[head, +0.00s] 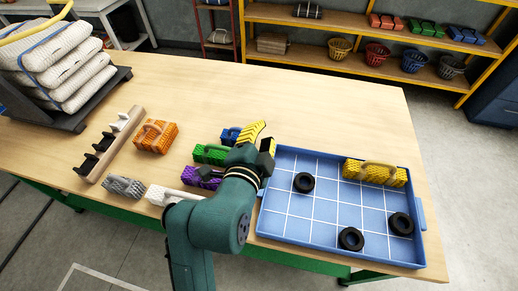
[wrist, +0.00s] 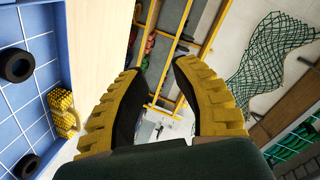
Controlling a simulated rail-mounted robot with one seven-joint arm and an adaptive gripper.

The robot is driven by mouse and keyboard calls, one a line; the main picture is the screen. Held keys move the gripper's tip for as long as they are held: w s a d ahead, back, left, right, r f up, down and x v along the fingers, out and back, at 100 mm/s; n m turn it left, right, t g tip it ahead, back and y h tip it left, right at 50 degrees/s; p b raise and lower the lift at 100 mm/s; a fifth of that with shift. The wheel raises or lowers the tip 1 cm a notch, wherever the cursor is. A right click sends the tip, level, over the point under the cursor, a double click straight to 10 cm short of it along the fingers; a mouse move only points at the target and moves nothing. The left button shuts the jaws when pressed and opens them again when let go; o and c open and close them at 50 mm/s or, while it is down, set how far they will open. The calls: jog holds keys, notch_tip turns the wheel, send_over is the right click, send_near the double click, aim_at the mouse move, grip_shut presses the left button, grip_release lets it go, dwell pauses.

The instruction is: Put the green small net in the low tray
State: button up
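The green small net (head: 209,154) is a textured green bundle with a handle, lying on the wooden table left of my gripper; part of it is behind my arm. The low tray (head: 421,215) is blue with a white grid, right of my gripper; its blue floor also shows at the left of the wrist view (wrist: 38,105). My gripper (head: 260,137) is above the table near the tray's left edge. In the wrist view its yellow fingers (wrist: 159,75) are apart with nothing between them. The green small net is not seen between them.
The tray holds a yellow net (head: 376,172) and several black rings (head: 304,182). Blue (head: 231,134), purple (head: 200,178), white (head: 170,195), grey (head: 123,186) and orange (head: 156,136) nets lie near the green one. A pegged rack (head: 115,144) stands left. The table behind is clear.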

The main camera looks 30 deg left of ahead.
jog(key=s+a+f+m+g+p, duration=0.2)
jog(key=s+a+f+m+g, duration=0.15)
jog(key=a+f, duration=0.65)
jog(key=m, duration=0.2)
send_near(214, 147)
jog(key=shift+g, duration=0.25)
jog(key=b+x, duration=0.1)
jog(key=x, duration=0.1)
jog(key=b+x, duration=0.1)
jog(key=x, duration=0.2)
jog(key=shift+d, duration=0.25)
jog(key=b+x, duration=0.1)
jog(key=x, duration=0.4)
jog(key=shift+w+a+f+b, duration=0.15)
jog(key=shift+w+a+b, duration=0.15)
jog(key=shift+b, duration=0.1)
jog(key=shift+c, duration=0.2)
grip_shut()
